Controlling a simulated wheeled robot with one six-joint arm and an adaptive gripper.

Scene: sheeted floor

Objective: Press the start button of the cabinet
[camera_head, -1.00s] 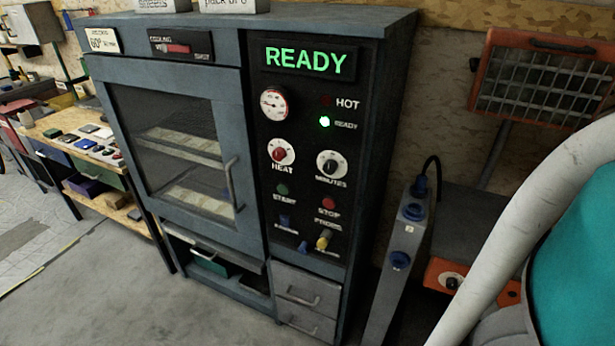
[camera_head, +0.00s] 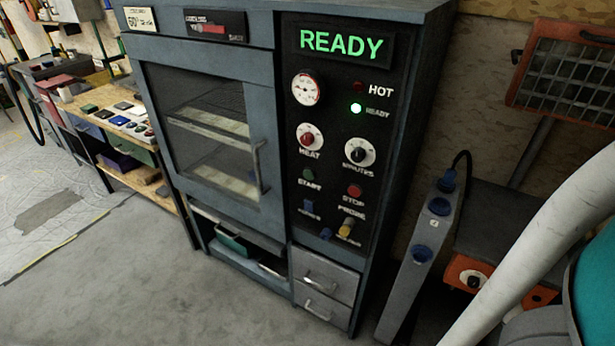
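The cabinet (camera_head: 265,60) is a blue-grey oven-like unit with a glazed door (camera_head: 205,135), which is shut. Its black control panel is on the right side. The green start button (camera_head: 308,175) sits low on the panel, above the label START. The red stop button (camera_head: 354,191) is to its right. Above them are the red heat knob (camera_head: 310,138) and the minutes knob (camera_head: 359,152). The display (camera_head: 341,44) reads READY in green, and the green ready lamp (camera_head: 356,108) is lit. The hot lamp looks unlit. My gripper is not in view.
A grey post with blue sockets (camera_head: 423,255) stands right of the cabinet, near an orange-framed heater (camera_head: 565,75). A pale curved tube (camera_head: 550,250) crosses the lower right. A workbench with small items (camera_head: 125,120) is at left. The floor (camera_head: 150,270) in front is clear.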

